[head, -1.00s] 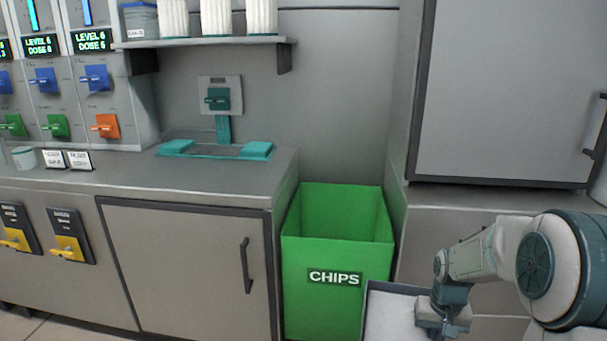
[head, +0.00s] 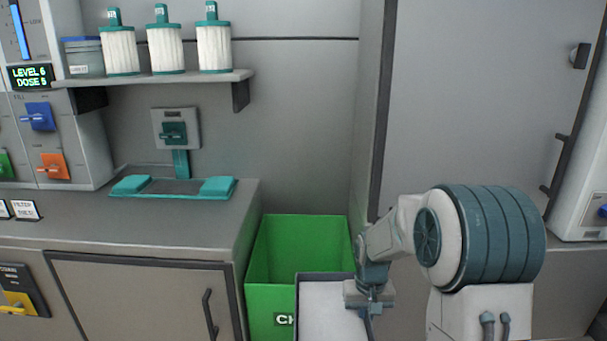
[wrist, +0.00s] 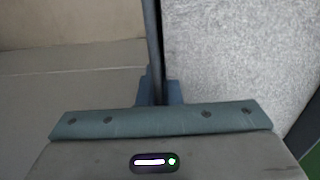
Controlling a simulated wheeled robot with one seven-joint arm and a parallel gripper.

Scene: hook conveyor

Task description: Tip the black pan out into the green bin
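The black pan (head: 325,275) shows at the bottom of the head view, with a dark rim and a light grey filling or inner surface; its lower part is cut off. My gripper (head: 368,303) holds it by its right rim. In the wrist view the pan's dark rim (wrist: 153,45) runs between the gripper's fingers (wrist: 155,90), with speckled grey to its right. The green bin (head: 300,235) stands open between the counter and the tall cabinet. The pan overlaps the bin's front right in the picture and hides most of its label. The pan looks roughly level.
A counter (head: 190,212) with a teal-padded stand (head: 175,187) is left of the bin. A shelf (head: 160,80) with white filter cartridges (head: 165,48) hangs above it. A tall grey cabinet (head: 470,110) stands to the right. A sliver of green shows in the wrist view's lower right corner.

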